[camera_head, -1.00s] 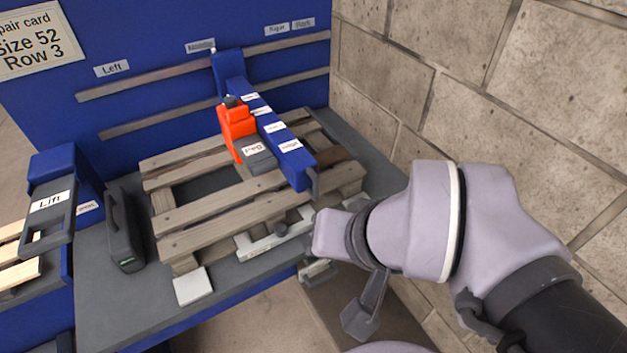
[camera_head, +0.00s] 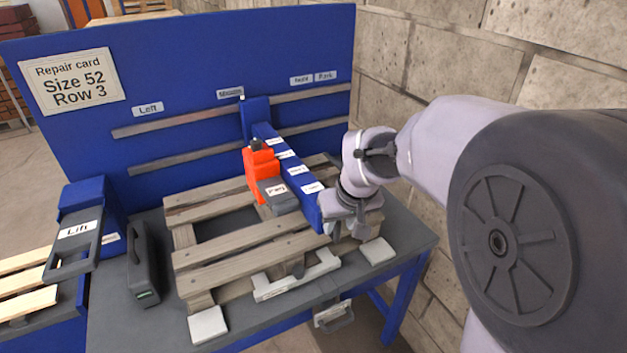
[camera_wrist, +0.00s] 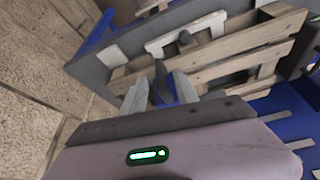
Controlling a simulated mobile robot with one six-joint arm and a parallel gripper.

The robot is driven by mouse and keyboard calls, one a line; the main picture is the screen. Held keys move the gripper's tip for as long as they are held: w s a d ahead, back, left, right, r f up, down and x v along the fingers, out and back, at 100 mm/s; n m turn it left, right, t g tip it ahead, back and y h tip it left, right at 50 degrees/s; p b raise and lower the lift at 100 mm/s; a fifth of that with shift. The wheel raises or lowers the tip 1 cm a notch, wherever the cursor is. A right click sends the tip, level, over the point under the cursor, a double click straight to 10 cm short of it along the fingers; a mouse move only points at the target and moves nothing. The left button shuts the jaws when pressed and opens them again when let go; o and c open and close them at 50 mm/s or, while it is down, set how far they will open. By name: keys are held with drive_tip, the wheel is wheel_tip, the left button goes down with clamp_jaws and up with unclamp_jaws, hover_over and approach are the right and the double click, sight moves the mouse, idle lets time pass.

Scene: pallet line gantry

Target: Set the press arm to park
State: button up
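The press arm (camera_head: 287,167) is a long blue beam with white labels, reaching forward over the pallet from two grey rails. Its carriage (camera_head: 257,118) is near the middle sign (camera_head: 230,93), slightly to its right. The Park sign (camera_head: 325,76) is at the right end of the board. An orange and grey unit (camera_head: 262,170) hangs on the beam's left side. My gripper (camera_head: 335,222) is at the beam's front end. In the wrist view, its fingers (camera_wrist: 160,94) are apart, with the dark handle (camera_wrist: 161,76) between them; blue shows in the gap.
A wooden pallet (camera_head: 215,262) lies on the grey bench under the beam. A black case (camera_head: 141,262) and a blue Lift unit (camera_head: 85,215) stand at left. A repair card (camera_head: 72,82) reads Size 52, Row 3. A block wall (camera_head: 425,40) borders the right side.

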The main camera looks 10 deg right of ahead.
drive_tip(key=shift+b+x, duration=0.3)
drive_tip(key=shift+x, duration=1.2)
clamp_jaws()
